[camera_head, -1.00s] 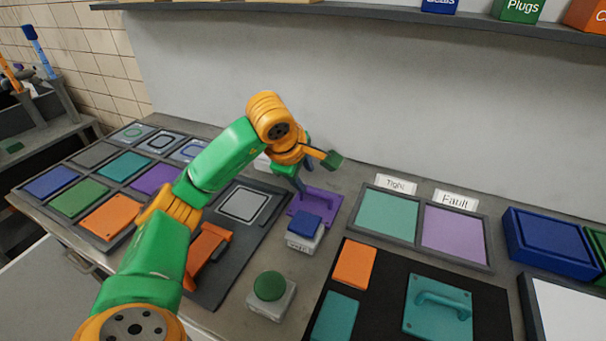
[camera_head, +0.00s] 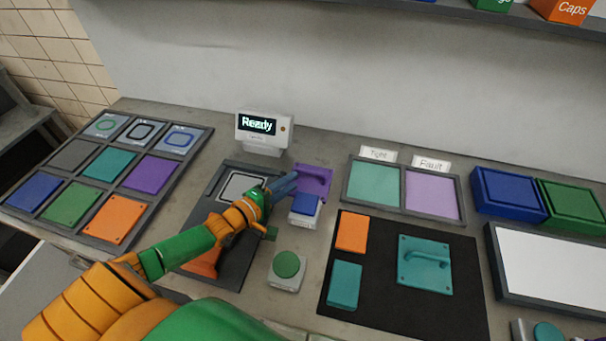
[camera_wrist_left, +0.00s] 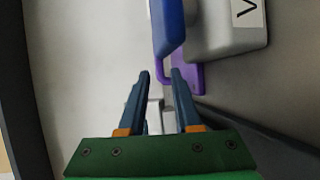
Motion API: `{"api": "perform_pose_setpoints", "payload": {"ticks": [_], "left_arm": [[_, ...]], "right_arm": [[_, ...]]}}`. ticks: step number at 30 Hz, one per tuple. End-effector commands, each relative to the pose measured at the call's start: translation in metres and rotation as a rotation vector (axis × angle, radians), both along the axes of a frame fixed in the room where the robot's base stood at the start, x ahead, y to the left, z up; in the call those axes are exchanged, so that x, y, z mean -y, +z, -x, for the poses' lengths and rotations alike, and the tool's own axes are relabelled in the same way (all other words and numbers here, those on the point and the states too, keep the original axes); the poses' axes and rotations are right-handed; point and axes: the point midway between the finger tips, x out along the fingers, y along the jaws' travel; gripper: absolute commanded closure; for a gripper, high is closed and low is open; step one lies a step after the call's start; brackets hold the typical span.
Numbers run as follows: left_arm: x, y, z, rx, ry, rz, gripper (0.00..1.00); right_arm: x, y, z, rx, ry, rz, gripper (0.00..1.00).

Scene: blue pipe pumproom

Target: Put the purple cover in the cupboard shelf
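The purple cover (camera_head: 318,179) lies on the worktop behind the blue button box, with a raised handle on it. My left gripper (camera_head: 290,181) reaches in low at the cover's left side. In the left wrist view its two blue fingers (camera_wrist_left: 160,73) stand apart with a gap between them. Part of the purple cover (camera_wrist_left: 188,78) shows at the right fingertip, partly hidden by the blue button. A thin purple edge lies near the gap; I cannot tell whether it touches a finger. My right gripper is not in view. No cupboard can be made out.
The blue button box (camera_head: 305,209) stands close in front of the cover. A green button (camera_head: 287,265) is nearer. The white "Ready" display (camera_head: 262,130) stands behind. A teal handled plate (camera_head: 425,264) lies on a black mat. A wall shelf (camera_head: 400,9) runs above.

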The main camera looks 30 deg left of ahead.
Motion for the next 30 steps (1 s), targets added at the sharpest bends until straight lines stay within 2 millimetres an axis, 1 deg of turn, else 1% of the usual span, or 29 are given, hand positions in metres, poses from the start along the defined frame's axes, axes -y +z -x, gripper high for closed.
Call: {"api": "perform_pose_setpoints", "payload": {"ticks": [1, 2, 5, 9, 11, 13, 18, 19, 22, 23, 30], "left_arm": [[0.001, -0.006, -0.005, -0.003, 0.006, 0.013, 0.68], [0.001, -0.009, -0.009, -0.004, 0.007, 0.013, 0.68], [0.006, -0.013, -0.026, 0.0, 0.004, 0.013, 0.68], [0.014, -0.019, -0.053, 0.004, 0.002, 0.009, 0.68], [0.015, -0.018, -0.061, 0.004, 0.002, 0.01, 0.68], [0.016, -0.016, -0.065, 0.001, 0.002, 0.007, 0.68], [0.016, -0.012, -0.066, 0.001, 0.001, 0.006, 0.68], [0.017, -0.012, -0.066, 0.002, 0.001, 0.006, 0.71], [0.017, -0.012, -0.066, 0.002, 0.001, 0.006, 0.98], [0.017, -0.012, -0.066, 0.002, 0.001, 0.006, 1.0], [0.017, -0.012, -0.066, 0.002, 0.001, 0.006, 1.0]], "right_arm": [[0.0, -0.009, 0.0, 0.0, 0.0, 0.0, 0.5], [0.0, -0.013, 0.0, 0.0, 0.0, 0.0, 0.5], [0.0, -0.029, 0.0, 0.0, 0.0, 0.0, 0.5], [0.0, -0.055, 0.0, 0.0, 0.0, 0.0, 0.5], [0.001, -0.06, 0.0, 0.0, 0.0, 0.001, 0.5], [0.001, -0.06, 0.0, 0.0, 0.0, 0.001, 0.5], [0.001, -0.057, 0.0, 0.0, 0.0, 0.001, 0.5], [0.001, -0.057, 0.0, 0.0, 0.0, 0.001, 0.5], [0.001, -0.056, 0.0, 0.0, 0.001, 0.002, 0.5], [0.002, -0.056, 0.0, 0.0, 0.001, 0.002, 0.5], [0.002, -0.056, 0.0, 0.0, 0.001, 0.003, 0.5]]}}
